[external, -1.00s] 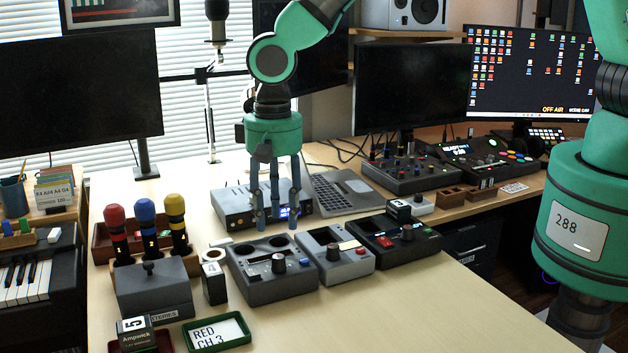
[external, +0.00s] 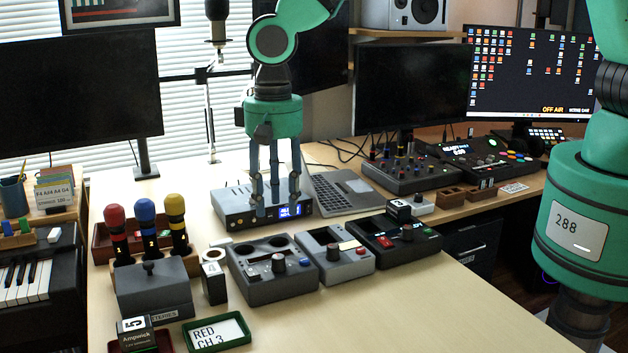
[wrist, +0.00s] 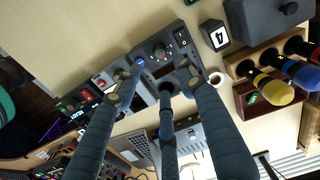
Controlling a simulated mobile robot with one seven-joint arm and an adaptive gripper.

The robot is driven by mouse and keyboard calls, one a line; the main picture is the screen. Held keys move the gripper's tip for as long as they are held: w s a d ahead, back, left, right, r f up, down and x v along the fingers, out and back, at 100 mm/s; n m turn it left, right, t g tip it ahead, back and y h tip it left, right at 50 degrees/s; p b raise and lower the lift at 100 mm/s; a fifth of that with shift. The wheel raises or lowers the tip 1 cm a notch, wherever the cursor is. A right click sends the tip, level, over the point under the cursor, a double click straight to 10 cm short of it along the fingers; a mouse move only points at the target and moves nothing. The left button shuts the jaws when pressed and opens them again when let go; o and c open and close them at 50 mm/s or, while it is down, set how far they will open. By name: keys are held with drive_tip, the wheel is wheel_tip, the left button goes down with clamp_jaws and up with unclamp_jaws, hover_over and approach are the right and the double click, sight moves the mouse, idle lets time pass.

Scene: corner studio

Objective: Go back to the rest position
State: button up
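My gripper (external: 277,205) hangs pointing down in the external view, in front of the silver box with a blue display (external: 238,212). It is above and behind the grey two-dish device with a knob (external: 274,276). In the wrist view my gripper (wrist: 158,92) shows several dark blue fingers spread apart, with nothing between them. The fingers hide parts of the devices below in that view.
A grey device (external: 344,262) and a black device (external: 400,247) stand to the right. Red, blue and yellow microphones (external: 147,212) stand left. A laptop (external: 345,190) is behind. A microphone stand (external: 210,110) rises at the back. The table's front right is clear.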

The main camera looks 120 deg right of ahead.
drive_tip(key=s+a+r+n+t, duration=0.1)
drive_tip(key=s+a+r+n, duration=0.1)
drive_tip(key=s+a+r, duration=0.5)
drive_tip(key=s+a+r+n+t, duration=0.1)
drive_tip(key=s+a+r+n, duration=0.15)
drive_tip(key=r, duration=0.95)
drive_tip(key=s+a+r+n+t, duration=0.1)
drive_tip(key=s+a+r+n, duration=0.3)
drive_tip(key=r, duration=0.5)
drive_tip(key=s+a+r+n+t, duration=0.1)
drive_tip(key=s+a+r+n, duration=0.1)
drive_tip(key=s, duration=0.7)
drive_tip(key=s+a+r+n, duration=0.2)
drive_tip(key=s+a, duration=0.3)
drive_tip(key=s, duration=0.4)
drive_tip(key=s+a+r+n+t, duration=0.1)
drive_tip(key=s+a+r+n, duration=0.2)
drive_tip(key=s, duration=0.6)
drive_tip(key=shift+a+r+t, duration=0.2)
drive_tip(key=shift+a+t, duration=0.1)
drive_tip(key=shift+a, duration=0.45)
